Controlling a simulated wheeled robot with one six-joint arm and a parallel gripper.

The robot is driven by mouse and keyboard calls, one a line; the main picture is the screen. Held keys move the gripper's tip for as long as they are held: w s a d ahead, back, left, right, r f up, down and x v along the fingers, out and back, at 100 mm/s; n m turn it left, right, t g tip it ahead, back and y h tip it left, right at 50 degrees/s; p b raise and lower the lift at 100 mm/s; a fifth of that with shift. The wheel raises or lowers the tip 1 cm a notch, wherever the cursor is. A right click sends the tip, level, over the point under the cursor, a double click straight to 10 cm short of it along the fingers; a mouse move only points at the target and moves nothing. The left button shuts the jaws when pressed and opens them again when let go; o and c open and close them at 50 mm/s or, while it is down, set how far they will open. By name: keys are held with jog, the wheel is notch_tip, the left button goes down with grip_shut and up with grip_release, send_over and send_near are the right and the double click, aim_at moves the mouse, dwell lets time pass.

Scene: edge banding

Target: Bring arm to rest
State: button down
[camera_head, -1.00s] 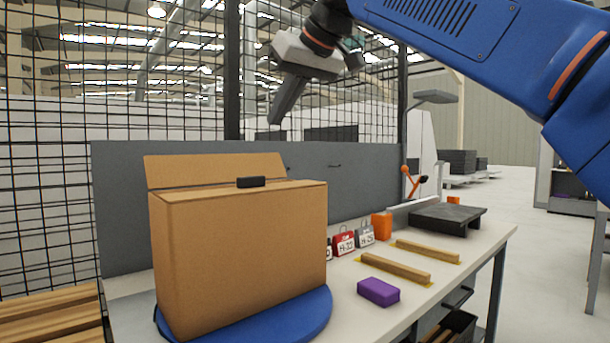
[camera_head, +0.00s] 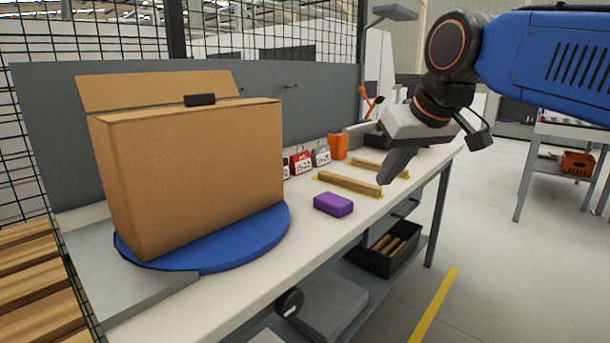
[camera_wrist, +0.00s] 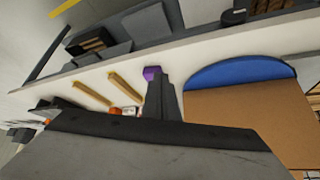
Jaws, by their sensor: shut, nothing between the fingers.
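My gripper (camera_head: 392,172) is shut and empty. In the head view it hangs in the air on the right, its fingers pointing down and left, in front of the far part of the workbench. Its shut fingers also show in the wrist view (camera_wrist: 160,98), in front of part of the purple block (camera_wrist: 152,72). My blue arm comes in from the upper right of the head view.
A large cardboard box (camera_head: 190,170) with a raised flap stands on a blue turntable (camera_head: 235,243). The workbench (camera_head: 255,280) also holds a purple block (camera_head: 333,204), wooden strips (camera_head: 348,184) and an orange cup (camera_head: 338,146). Open floor (camera_head: 490,240) lies right of it.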

jog(key=s+d+f+m, duration=0.1)
jog(key=s+d+f, duration=0.3)
jog(key=f, duration=0.5)
jog(key=s+d+f+m+g+h, duration=0.1)
jog(key=s+d+f, duration=0.4)
jog(key=f, duration=0.5)
jog(key=s+d+f+m+h, duration=0.1)
jog(key=s+d+f, duration=0.3)
jog(key=s+f, duration=0.4)
jog(key=shift+d+f+m, duration=0.15)
jog(key=shift+f+m, duration=0.35)
jog(key=shift+f, duration=0.15)
